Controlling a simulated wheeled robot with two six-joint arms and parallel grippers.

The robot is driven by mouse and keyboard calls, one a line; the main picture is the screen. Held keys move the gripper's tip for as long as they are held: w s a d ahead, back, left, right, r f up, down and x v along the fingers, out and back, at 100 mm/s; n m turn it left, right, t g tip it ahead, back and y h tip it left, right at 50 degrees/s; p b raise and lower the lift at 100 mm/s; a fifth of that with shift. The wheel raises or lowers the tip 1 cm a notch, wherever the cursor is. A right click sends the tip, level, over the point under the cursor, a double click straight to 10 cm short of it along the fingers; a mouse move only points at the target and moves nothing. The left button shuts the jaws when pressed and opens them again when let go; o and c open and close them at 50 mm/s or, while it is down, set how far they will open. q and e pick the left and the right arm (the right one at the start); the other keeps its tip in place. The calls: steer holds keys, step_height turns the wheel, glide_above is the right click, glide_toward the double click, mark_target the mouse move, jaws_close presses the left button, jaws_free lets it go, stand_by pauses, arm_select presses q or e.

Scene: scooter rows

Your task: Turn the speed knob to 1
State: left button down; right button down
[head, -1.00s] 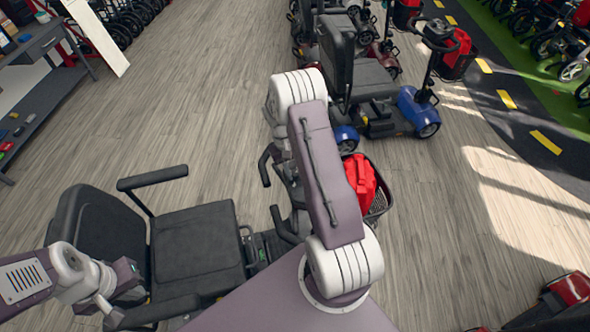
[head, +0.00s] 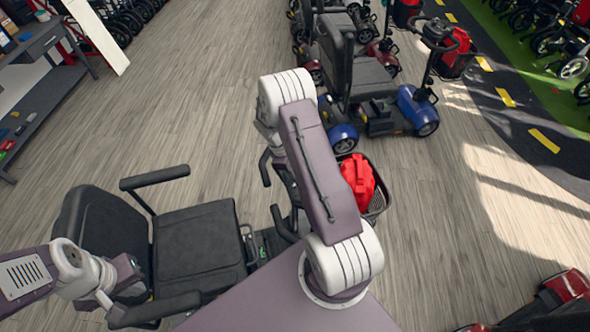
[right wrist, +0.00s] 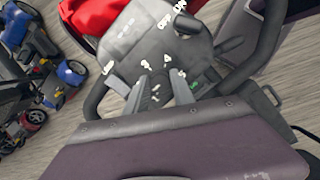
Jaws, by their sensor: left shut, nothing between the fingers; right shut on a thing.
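The scooter's control panel (right wrist: 150,45) fills the upper middle of the right wrist view, with white numbers round its speed dial and ON/OFF marks by a black key (right wrist: 187,23). My right gripper (right wrist: 157,84) is over the dial, its two grey fingers shut on the speed knob between them. The fingers largely hide the knob, and I cannot tell which number it points at. In the head view my right arm covers the panel. My left gripper (head: 108,304) is shut and empty, beside the scooter's black seat (head: 200,246) at the lower left.
A red bag (head: 358,180) sits in the scooter's front basket (head: 379,203). Black handlebar loops (right wrist: 268,35) flank the panel. A blue scooter (head: 419,111) and others stand beyond. A grey shelf (head: 45,100) is far left. Wooden floor lies clear between.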

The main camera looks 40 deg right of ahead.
steer(key=n+p, duration=0.1)
steer(key=n, duration=0.2)
steer(key=shift+n+t, duration=0.3)
steer(key=shift+n+h+p, duration=0.3)
steer(key=shift+n+p, duration=0.15)
steer(key=shift+n, duration=1.35)
steer(key=c, duration=1.1)
jaws_free()
steer(key=b+v, duration=0.1)
steer(key=v, duration=0.8)
steer(key=shift+s+a, duration=0.1)
